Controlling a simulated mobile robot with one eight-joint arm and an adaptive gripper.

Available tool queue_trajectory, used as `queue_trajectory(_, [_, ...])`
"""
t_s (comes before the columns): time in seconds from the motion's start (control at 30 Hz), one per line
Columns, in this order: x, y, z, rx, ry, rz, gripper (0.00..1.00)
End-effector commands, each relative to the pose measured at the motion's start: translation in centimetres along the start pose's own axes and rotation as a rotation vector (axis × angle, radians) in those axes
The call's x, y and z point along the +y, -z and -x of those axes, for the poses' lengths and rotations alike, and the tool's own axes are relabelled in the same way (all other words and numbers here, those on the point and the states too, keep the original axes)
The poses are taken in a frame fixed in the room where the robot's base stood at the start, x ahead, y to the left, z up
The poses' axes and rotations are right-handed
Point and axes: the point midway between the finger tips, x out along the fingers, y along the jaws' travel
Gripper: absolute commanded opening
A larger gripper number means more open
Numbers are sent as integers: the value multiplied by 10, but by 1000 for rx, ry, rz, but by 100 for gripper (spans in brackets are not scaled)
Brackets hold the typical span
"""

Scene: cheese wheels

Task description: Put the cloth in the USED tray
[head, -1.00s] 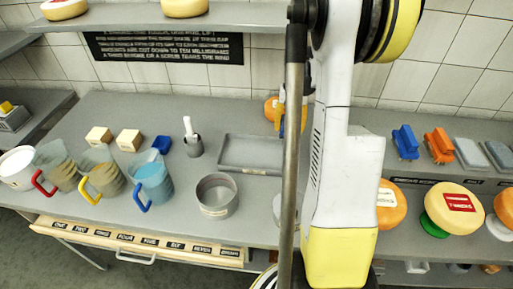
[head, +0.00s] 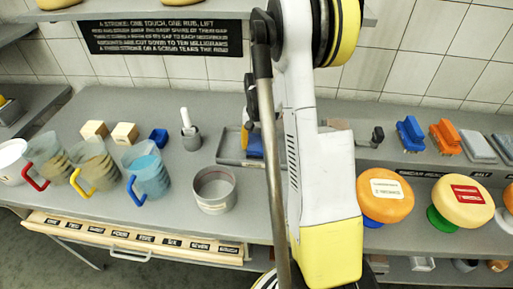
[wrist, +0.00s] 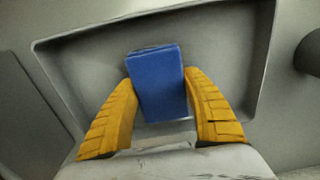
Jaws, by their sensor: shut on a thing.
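The blue cloth (wrist: 158,86) is a small flat, folded rectangle. My gripper (wrist: 157,80) is shut on it, with a yellow finger at each side. The grey tray (wrist: 88,62) lies beneath them in the wrist view, its floor bare around the cloth. In the head view the tray (head: 231,161) stands at the back of the counter, its right part hidden by my arm. A bit of the blue cloth (head: 256,146) shows over it. I cannot tell whether the cloth touches the tray floor. No tray label is readable.
A grey round pot (head: 213,190) stands in front of the tray, and a mortar with pestle (head: 190,136) to its left. Jugs (head: 147,172) stand farther left. Cheese wheels (head: 385,195), brushes (head: 411,134) and grey slabs (head: 478,147) are right of my arm.

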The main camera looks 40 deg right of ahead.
Motion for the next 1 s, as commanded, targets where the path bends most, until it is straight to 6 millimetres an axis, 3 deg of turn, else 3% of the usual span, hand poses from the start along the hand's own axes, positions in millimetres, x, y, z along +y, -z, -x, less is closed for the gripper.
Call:
queue_trajectory(0.3, [0, 0, -3, 0, 0, 0, 21])
queue_trajectory(0.33, [0, 0, -3, 0, 0, 0, 57])
queue_trajectory(0.4, [0, 0, -2, 0, 0, 0, 75])
queue_trajectory(0.77, [0, 0, 2, 0, 0, 0, 75])
queue_trajectory(0.87, [0, 0, 15, 0, 0, 0, 75])
queue_trajectory(1.0, [0, 0, 46, 0, 0, 0, 75])
